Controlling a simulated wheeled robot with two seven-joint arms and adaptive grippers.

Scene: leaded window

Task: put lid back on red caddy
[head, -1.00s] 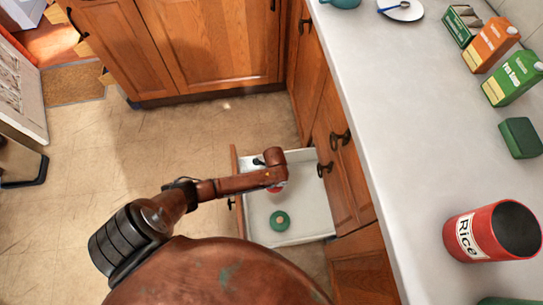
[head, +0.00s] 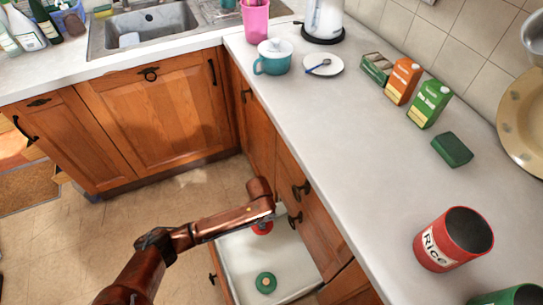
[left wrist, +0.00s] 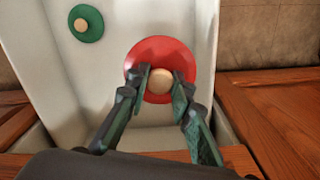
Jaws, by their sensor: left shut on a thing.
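The red caddy (head: 453,240), labelled Rice, stands open and upright on the counter at the right of the head view. The red lid (left wrist: 149,56) with a pale round knob (left wrist: 160,82) shows in the left wrist view, over the open white drawer; part of it shows in the head view (head: 262,228). My left gripper (left wrist: 160,80) is shut on the lid's knob, a finger on each side. I cannot tell whether the lid still touches the drawer floor. My right gripper is in neither view.
A green lid (head: 266,283) lies in the drawer (head: 290,262). A green caddy (head: 515,296) stands beside the red one. A green block (head: 452,149), cartons (head: 403,80) and a teal pot (head: 274,57) stand farther back. The counter's (head: 370,150) near edge is clear.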

